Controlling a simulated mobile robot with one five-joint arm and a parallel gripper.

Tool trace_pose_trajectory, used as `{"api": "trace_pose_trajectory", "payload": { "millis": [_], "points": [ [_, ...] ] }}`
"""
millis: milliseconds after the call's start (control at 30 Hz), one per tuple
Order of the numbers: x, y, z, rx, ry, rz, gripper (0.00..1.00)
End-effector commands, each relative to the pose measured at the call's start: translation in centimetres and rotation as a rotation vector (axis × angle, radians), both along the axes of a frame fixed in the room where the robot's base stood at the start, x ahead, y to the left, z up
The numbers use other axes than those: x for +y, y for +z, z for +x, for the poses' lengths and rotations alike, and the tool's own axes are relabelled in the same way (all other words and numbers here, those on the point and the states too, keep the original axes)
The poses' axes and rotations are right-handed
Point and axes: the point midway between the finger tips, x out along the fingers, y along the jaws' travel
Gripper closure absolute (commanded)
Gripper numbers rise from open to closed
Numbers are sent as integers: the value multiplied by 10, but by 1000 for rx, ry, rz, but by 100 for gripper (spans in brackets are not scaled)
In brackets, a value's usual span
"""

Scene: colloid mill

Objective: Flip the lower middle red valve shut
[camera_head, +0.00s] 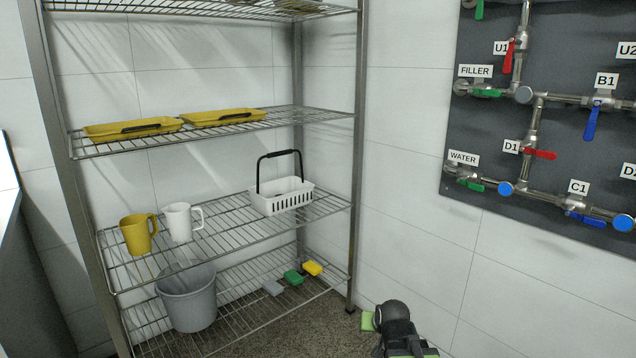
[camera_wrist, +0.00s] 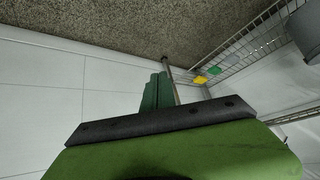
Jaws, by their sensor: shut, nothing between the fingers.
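The valve panel (camera_head: 480,140) is on the wall at right, cut off by the picture edge. The red valve D1 (camera_head: 540,154) sits on a vertical pipe, with its handle lying crosswise, pointing right. The upper red valve U1 (camera_head: 508,55) has its handle along its pipe. Labels U2 and D2 show at the right edge, but their valves are out of view. I cannot tell which red valve is the lower middle one. My gripper (camera_head: 368,321) is low at the bottom, well below the panel. In the wrist view its green fingers (camera_wrist: 159,90) are together and empty.
Blue valves B1 (camera_head: 593,118) and C1 (camera_head: 586,219) and green valves FILLER (camera_head: 487,93) and WATER (camera_head: 470,184) share the panel. A wire rack (camera_head: 357,150) with mugs, a basket and a bucket stands left. The white wall (camera_head: 410,230) below the panel is bare.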

Motion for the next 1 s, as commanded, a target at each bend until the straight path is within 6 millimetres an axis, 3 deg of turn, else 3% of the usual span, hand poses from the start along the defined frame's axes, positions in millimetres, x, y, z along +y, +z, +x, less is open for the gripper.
{"api": "trace_pose_trajectory", "payload": {
  "millis": [133,367,400,567,767,1000],
  "points": [
    [-3,-37,-67,303,34,-29,100],
    [-3,-53,-158,693,100,-51,100],
    [-3,-29,-156,682,105,-53,100],
    [-2,16,-155,678,103,-52,100],
    [-2,87,-154,677,103,-52,100],
    [-2,202,-154,676,103,-53,100]
  ]
}}
